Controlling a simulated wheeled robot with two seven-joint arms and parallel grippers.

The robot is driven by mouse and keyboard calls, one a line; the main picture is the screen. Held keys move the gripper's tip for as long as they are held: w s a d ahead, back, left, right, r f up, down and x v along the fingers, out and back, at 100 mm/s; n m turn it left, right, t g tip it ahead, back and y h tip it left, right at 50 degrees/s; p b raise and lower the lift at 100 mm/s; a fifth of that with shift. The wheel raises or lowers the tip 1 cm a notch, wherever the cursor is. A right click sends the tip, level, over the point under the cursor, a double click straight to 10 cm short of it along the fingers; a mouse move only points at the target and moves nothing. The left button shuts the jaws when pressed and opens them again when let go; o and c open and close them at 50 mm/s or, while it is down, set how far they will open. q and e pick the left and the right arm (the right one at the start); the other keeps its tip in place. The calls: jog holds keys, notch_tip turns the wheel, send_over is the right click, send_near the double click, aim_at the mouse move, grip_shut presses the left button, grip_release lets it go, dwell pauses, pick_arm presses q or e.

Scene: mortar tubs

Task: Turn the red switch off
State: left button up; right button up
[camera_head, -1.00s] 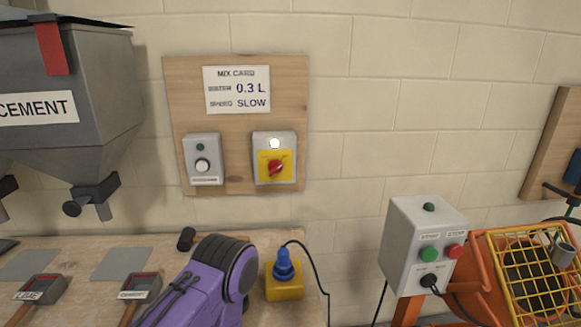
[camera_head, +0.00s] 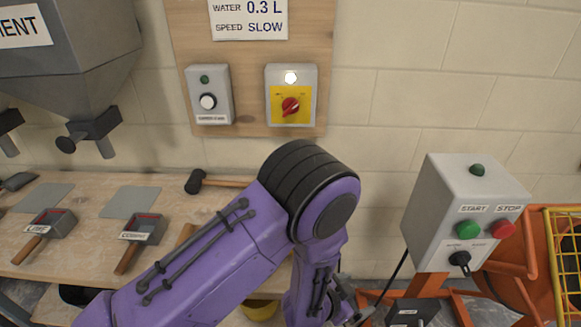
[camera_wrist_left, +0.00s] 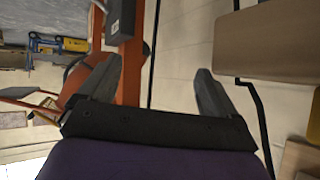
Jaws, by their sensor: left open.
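The red switch (camera_head: 290,106) is a red rotary knob on a yellow plate, on a grey box fixed to the wooden wall board. A white lamp (camera_head: 290,77) above the knob is lit. My left arm crosses the lower middle of the head view, with its elbow below the switch. My left gripper (camera_head: 352,302) is low, below and right of the switch, partly cut off by the frame. In the left wrist view the gripper (camera_wrist_left: 158,75) has its fingers wide apart with nothing between them. The switch does not show there.
A second grey box (camera_head: 208,96) with a white button is left of the switch. A hammer (camera_head: 215,183) and scoops (camera_head: 143,228) lie on the bench (camera_head: 90,195). A start-stop box (camera_head: 465,215) stands at right. The wall right of the board is clear.

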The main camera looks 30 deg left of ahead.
pick_arm(q)
jog(key=w+a+r+n+t+y, duration=0.35)
jog(key=w+a+r+n, duration=0.2)
jog(key=w, duration=0.35)
jog(key=n+y+b, duration=0.2)
jog(key=n+y, duration=1.5)
jog(key=n, duration=0.3)
send_near(291, 111)
jog(key=shift+t, duration=0.35)
jog(key=p+x, duration=0.2)
jog(key=x, duration=0.7)
jog(key=shift+s+a+f+p, duration=0.1)
jog(key=shift+a+f+p, duration=0.05)
jog(key=shift+p, duration=0.15)
jog(key=shift+w+a, duration=0.4)
jog(key=c, duration=1.1)
